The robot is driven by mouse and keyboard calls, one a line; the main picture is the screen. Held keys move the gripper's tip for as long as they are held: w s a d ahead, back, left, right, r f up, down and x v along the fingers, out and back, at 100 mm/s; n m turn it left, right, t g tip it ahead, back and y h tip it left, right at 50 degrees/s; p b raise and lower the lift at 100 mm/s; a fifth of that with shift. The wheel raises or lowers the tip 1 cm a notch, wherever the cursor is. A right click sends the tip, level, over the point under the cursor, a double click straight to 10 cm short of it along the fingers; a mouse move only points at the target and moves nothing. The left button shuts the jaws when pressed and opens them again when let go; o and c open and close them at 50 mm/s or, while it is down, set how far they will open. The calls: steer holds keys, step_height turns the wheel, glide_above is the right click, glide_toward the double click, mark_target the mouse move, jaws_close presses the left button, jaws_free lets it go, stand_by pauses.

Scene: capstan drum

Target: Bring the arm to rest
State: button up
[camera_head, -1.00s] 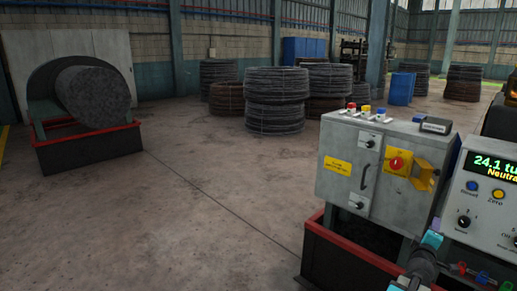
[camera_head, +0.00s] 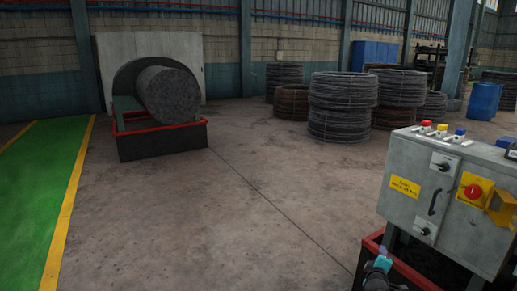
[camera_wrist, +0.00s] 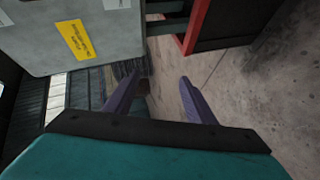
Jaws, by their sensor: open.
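My gripper shows in the wrist view (camera_wrist: 155,100), with its two purple fingers apart and nothing between them. Beyond the fingers are the concrete floor and the lower side of the grey control cabinet.
The grey control cabinet (camera_head: 408,209) with a red switch stands at the right on a red-edged base. A drum (camera_head: 170,95) sits in a red-rimmed tray (camera_head: 165,143) at the left. Wire coils (camera_head: 340,105) stand behind. The middle floor and green walkway (camera_head: 40,180) are clear.

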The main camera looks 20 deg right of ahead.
steer(key=w+a+f+y+p, duration=0.15)
steer(key=w+a+f, duration=0.3)
steer(key=a, duration=0.45)
steer(key=w+a+f+n+y+p, duration=0.1)
steer(key=w+a+f+y, duration=0.15)
steer(key=a+f, duration=0.45)
steer(key=w+a+f+y+p, duration=0.1)
steer(key=w+a+f, duration=0.25)
steer(key=a, duration=0.75)
steer(key=s+a+f+g+y, duration=0.25)
steer(key=a+f, duration=0.35)
steer(key=a, duration=0.4)
steer(key=s+a+f+m+g+y+p, duration=0.1)
steer(key=s+a+f+g, duration=0.1)
steer(key=s+a+f, duration=0.35)
steer(key=s+a+f+g+y+p, duration=0.1)
steer(key=s+a+f+g, duration=0.2)
steer(key=s+a, duration=0.5)
steer(key=s+a+m+g+y, duration=0.2)
steer(key=s+a+m+g, duration=0.2)
steer(key=s, duration=1.1)
steer(key=a+g, duration=0.3)
steer(key=a, duration=0.2)
steer(key=shift+s+m+p, duration=0.25)
steer(key=shift+m+p, duration=0.05)
steer(key=shift+r, duration=0.1)
